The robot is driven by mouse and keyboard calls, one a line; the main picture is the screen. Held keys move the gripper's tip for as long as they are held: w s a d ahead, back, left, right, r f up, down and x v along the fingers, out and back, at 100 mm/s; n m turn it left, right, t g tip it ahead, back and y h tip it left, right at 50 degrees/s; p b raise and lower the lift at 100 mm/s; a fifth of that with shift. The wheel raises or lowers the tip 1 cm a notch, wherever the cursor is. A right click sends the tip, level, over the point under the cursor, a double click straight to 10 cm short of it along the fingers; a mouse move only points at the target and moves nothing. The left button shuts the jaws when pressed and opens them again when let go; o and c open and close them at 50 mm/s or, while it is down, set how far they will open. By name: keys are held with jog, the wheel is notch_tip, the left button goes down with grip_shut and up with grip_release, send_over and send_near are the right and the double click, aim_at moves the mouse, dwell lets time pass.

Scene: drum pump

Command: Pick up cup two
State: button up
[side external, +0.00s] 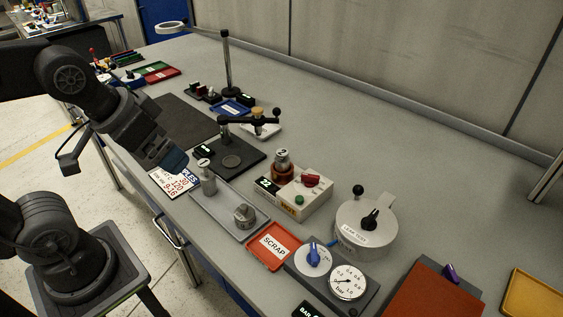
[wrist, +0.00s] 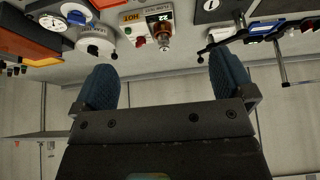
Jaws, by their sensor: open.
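A small metal cup with a label on top (side external: 282,158) stands upright in a copper-coloured seat on the white box marked HOT (side external: 302,203). In the wrist view its label (wrist: 164,47) seems to read 2, so I take it as cup two. My gripper (side external: 175,160) is open and empty, left of the box and apart from the cup. In the wrist view my two blue fingers are spread wide, with the gap between them (wrist: 165,78) clear. Two other metal pieces, one pale-topped (side external: 207,178) and one squat (side external: 244,215), stand on a grey tray (side external: 215,220).
A black stand with a knobbed arm (side external: 245,121) rises behind the tray. A round LEAK TEST pot (side external: 365,235) is right of the box. A red SCRAP tray (side external: 273,257) and a gauge unit (side external: 347,282) lie in front. The bench behind the box is clear.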

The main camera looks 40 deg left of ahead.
jog(key=c, duration=0.5)
jog(key=m+g+y, duration=0.4)
jog(key=m, duration=1.8)
send_over(281, 150)
jog(key=s+d, duration=0.2)
jog(key=d, duration=0.3)
notch_tip(281, 150, down, 4)
jog(key=r, duration=0.1)
jog(key=shift+c, duration=0.2)
jog(key=x, duration=1.4)
jog(key=shift+a, duration=0.1)
